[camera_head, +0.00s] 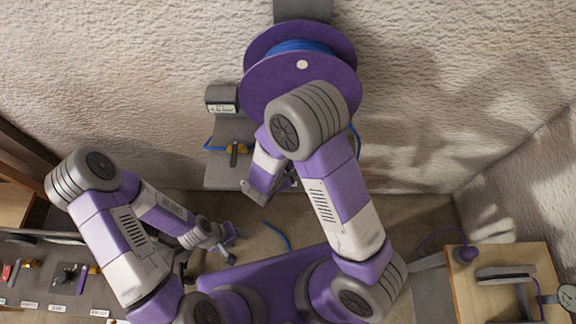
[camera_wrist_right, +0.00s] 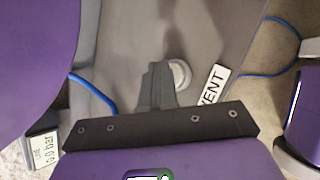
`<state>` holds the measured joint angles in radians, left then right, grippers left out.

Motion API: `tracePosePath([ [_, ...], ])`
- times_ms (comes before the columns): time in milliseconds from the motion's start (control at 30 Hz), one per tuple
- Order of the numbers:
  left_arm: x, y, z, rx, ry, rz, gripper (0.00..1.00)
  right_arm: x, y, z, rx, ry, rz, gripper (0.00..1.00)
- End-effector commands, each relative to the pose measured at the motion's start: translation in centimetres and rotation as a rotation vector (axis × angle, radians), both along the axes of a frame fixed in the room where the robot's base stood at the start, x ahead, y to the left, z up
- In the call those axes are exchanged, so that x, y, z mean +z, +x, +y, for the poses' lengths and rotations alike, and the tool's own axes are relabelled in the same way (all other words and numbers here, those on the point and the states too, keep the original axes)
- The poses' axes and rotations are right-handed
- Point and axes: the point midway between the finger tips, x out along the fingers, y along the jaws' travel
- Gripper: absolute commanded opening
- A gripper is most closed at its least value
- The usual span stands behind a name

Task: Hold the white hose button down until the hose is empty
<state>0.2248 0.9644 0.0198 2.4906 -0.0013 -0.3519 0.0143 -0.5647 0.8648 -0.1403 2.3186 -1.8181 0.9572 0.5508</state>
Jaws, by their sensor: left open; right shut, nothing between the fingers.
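The pale round button (camera_wrist_right: 181,73) sits on a grey panel beside a label reading "VENT" (camera_wrist_right: 213,85) in the right wrist view. My right gripper (camera_wrist_right: 158,72) is shut and empty, its fingertips at the button's left edge and partly covering it. I cannot tell whether they press it. In the head view my right arm hides the button. The blue hose (camera_head: 300,46) is wound on a purple reel (camera_head: 258,72). A small display (camera_wrist_right: 45,150) reads "LINE" and what looks like 0.0 bar. My left gripper (camera_head: 232,243) is open and empty, low and left of the panel.
The grey panel (camera_head: 222,178) on the wall carries a brass valve with a dark handle (camera_head: 235,150). A blue hose piece (camera_head: 277,235) shows low near my base. A labelled bench (camera_head: 40,285) stands at left and a wooden table (camera_head: 500,262) at right.

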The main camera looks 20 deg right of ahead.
Motion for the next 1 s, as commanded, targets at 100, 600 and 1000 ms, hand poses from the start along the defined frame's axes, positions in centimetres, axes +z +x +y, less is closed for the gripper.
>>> tracePosePath([
  [100,0.2,0.0,0.0,0.0,0.0,0.0,0.45,0.4,0.0,0.0,-0.001,0.001,0.001,0.0],
  [600,0.9,0.0,0.0,0.0,0.0,0.0,0.45,1.8,0.0,0.0,0.001,0.001,0.0,0.0],
  [1000,2.2,0.0,0.0,0.0,0.0,0.0,0.45,4.0,0.0,0.0,-0.001,0.001,0.0,0.0],
])
